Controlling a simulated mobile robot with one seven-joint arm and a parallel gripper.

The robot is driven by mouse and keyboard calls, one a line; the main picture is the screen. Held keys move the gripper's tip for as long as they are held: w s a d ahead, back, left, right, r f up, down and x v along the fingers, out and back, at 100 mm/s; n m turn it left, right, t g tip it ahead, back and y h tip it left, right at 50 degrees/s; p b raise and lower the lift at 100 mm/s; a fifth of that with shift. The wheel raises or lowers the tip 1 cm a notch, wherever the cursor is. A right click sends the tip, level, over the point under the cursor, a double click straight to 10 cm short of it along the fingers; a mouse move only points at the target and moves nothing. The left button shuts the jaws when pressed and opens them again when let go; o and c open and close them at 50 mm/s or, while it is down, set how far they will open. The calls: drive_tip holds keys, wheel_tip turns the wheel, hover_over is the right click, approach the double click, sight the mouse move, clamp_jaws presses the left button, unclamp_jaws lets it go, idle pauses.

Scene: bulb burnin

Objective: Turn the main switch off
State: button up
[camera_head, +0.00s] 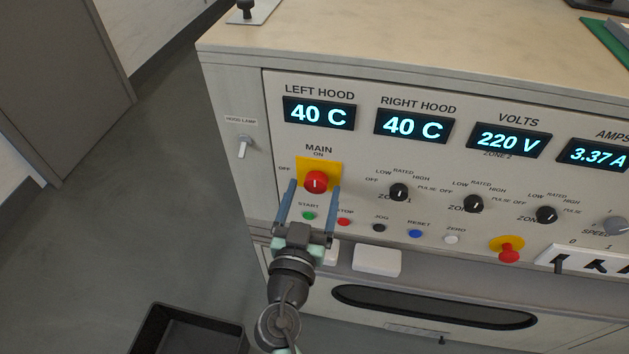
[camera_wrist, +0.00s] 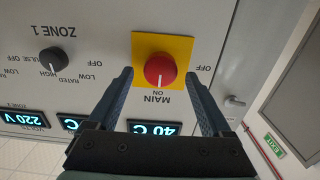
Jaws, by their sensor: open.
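The main switch (camera_head: 316,182) is a red round knob on a yellow plate, under the label MAIN on the grey panel. Its white mark points up to ON; OFF is lettered to its left. In the wrist view the main switch (camera_wrist: 160,70) shows upside down, with ON beneath it. My gripper (camera_head: 309,188) is open, with one blue finger on each side of the knob. In the wrist view the two fingers of my gripper (camera_wrist: 160,75) stand apart, with visible gaps to the knob. I cannot tell how deep the fingertips reach.
Green start (camera_head: 309,215) and red stop (camera_head: 344,221) buttons lie just below, near the fingers. The black zone 1 knob (camera_head: 398,192) is to the right. A hood lamp toggle (camera_head: 243,146) is left. A black bin (camera_head: 190,330) stands on the floor.

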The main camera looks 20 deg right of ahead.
drive_tip(key=shift+x, duration=1)
clamp_jaws()
